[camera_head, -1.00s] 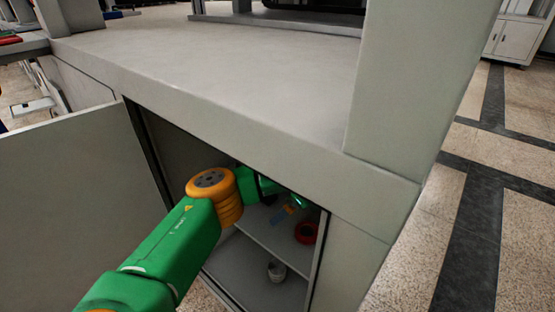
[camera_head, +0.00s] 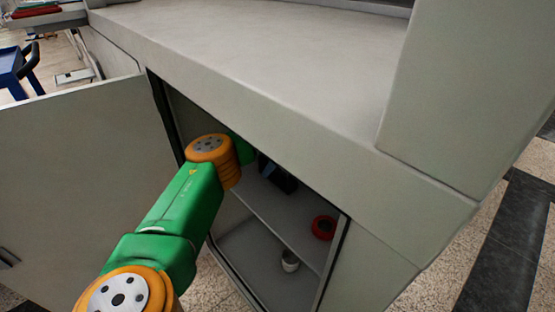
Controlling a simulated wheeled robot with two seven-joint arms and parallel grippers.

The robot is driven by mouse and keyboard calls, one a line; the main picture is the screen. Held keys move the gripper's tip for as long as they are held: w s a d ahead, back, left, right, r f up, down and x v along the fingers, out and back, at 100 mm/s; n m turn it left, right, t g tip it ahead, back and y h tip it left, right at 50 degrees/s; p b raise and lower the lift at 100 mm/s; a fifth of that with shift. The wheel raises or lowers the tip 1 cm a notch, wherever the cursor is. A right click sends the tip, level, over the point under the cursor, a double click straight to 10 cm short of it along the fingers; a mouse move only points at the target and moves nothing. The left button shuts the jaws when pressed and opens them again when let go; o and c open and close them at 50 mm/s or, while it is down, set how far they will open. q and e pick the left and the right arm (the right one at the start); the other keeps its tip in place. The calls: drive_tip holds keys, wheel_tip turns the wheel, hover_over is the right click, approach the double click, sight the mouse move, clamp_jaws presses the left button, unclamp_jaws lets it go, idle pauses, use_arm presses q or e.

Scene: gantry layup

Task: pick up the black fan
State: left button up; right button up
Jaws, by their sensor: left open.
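My left arm, green with orange joints, reaches into the open cabinet (camera_head: 290,205) under the worktop. My left gripper (camera_head: 264,168) is mostly hidden behind the wrist and in the shade under the worktop edge; it is open. A dark, blue-black object (camera_head: 282,182) shows right beside it, above the upper shelf. I cannot tell whether this is the black fan, nor whether the gripper touches it. My right gripper is not in view.
A red ring-shaped object (camera_head: 323,227) is on the upper shelf at right. A white cup-like object (camera_head: 290,261) stands below. The cabinet door (camera_head: 85,190) is swung open at left. The worktop (camera_head: 260,60) above is bare. A blue cart (camera_head: 14,70) stands far left.

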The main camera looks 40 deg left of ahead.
use_arm(q)
clamp_jaws()
drive_tip(key=shift+r, duration=0.1)
idle(0.4)
